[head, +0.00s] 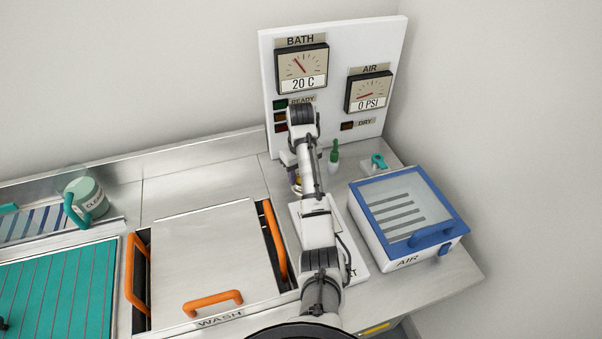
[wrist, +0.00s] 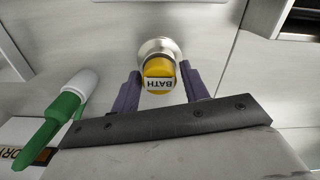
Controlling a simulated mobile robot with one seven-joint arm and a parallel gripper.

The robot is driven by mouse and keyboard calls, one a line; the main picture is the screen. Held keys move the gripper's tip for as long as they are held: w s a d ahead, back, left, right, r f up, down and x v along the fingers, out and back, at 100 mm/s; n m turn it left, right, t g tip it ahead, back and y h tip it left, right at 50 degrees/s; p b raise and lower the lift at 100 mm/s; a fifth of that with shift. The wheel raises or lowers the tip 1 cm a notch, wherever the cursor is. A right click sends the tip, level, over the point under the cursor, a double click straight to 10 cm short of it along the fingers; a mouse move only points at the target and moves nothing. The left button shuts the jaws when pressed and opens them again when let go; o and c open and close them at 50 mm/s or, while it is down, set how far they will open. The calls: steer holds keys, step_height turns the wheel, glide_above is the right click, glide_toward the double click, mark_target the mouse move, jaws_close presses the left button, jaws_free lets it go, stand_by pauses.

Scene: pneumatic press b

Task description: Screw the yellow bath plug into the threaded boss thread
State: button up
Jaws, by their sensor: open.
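The yellow bath plug (wrist: 159,68), with a white BATH label, shows in the wrist view at the round silver threaded boss (wrist: 158,45). It appears seated at the boss; how deep the thread is engaged I cannot tell. My gripper (wrist: 160,74) has its two purple fingers on either side of the plug, open, with small gaps beside it. In the head view my gripper (head: 296,172) is low over the bench below the gauge panel, where a bit of the yellow plug (head: 298,182) shows; my arm hides most of it and the boss.
A teal valve handle (head: 378,161) and the blue-rimmed AIR box (head: 455,228) are farther right. The WASH lid (head: 205,250) with orange handles lies left.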

steer(key=shift+n, duration=0.6)
steer(key=shift+n, duration=0.9)
steer(key=shift+n, duration=0.9)
